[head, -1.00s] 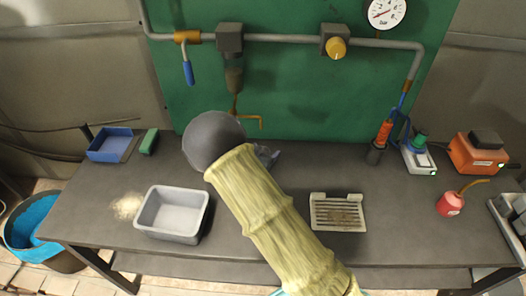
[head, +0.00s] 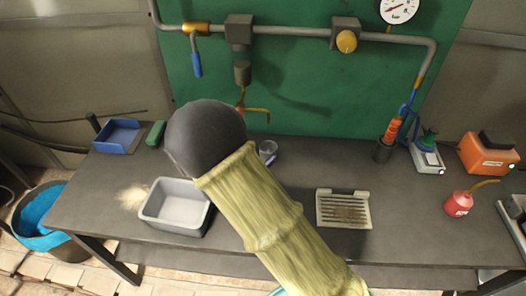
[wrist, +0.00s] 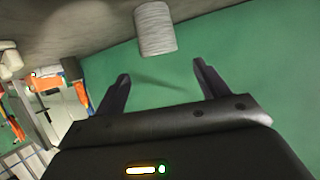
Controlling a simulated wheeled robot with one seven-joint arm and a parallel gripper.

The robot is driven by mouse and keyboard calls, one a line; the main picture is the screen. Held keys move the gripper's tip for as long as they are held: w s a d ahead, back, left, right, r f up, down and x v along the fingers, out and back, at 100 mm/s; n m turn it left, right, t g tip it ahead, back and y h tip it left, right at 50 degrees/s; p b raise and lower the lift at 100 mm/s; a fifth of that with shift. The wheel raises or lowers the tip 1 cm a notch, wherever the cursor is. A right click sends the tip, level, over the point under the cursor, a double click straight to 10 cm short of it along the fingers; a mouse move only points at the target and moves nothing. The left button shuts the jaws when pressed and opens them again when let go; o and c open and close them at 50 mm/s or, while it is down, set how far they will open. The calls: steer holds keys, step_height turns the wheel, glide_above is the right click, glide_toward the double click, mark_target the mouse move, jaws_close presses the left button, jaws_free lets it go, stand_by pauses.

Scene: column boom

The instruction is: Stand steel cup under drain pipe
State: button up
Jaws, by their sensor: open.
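In the wrist view, which is upside down, the cup (wrist: 155,28) is a grey ribbed cylinder beyond the fingertips. My gripper (wrist: 160,72) is open and empty, with a gap between its fingertips and the cup. In the head view my arm hides the gripper and part of the bench near the cup.
A grey tub (head: 177,206) and a blue tray (head: 118,136) are on the left of the bench. A slotted drain tray (head: 343,209) lies right of my arm. A red oil can (head: 459,203) and an orange box (head: 488,154) stand far right.

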steer(key=shift+v, duration=0.85)
steer(key=s+d+r+n+g+y, duration=0.1)
steer(key=d+r+n+g+y, duration=0.2)
steer(key=d+y, duration=0.45)
steer(key=s+d+r+n+g+h, duration=0.1)
steer(key=s+d+g, duration=0.5)
steer(key=s+d, duration=0.8)
steer(key=s+r+h, duration=0.1)
steer(key=s, duration=0.1)
steer(key=shift+s+r+n+g, duration=0.3)
steer(key=shift+s+n+g, duration=0.05)
steer(key=shift+n+g, duration=0.05)
steer(key=shift+w, duration=0.1)
stand_by(0.7)
